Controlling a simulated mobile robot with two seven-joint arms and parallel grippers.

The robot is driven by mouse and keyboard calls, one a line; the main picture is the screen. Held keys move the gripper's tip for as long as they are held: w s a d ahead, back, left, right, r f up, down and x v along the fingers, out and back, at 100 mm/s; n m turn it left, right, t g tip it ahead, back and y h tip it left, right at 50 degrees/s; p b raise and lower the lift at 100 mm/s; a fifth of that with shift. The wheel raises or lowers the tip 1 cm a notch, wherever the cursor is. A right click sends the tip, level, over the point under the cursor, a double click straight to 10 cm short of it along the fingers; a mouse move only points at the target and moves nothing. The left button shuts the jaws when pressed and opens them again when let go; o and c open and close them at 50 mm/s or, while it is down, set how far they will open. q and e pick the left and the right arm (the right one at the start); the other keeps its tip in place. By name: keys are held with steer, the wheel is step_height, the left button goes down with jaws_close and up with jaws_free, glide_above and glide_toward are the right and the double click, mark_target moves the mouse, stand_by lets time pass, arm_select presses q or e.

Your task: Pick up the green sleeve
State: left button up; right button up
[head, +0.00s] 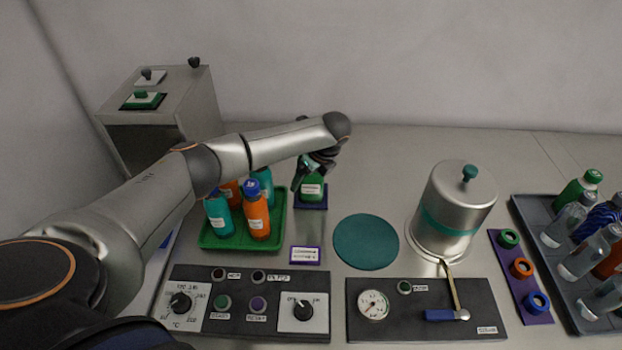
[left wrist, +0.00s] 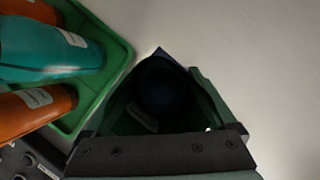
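A small green ring (head: 509,238), the only loose green sleeve-like part I can make out, sits at the far end of a purple strip (head: 518,270) at the right. My left gripper (head: 308,172) is far to its left, at a green bottle (head: 312,188) standing upright on a dark blue square pad (head: 311,202). In the left wrist view the fingers (left wrist: 160,100) lie on both sides of a dark, shadowed shape, and whether they press on it is not clear. My right gripper is not in view.
An orange ring (head: 521,268) and a blue ring (head: 536,301) share the strip. A grey tray (head: 556,268) of bottles stands right of it. A metal dome (head: 455,210) stands between my left gripper and the strip. A green tray (head: 284,236) holds several bottles.

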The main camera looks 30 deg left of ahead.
arm_select(q)
steer(key=c, duration=0.5)
steer(key=shift+o, duration=0.2)
steer(key=shift+r, duration=0.1)
step_height(320, 180, up, 10)
steer(key=shift+r+p, duration=0.2)
steer(key=shift+p, duration=1)
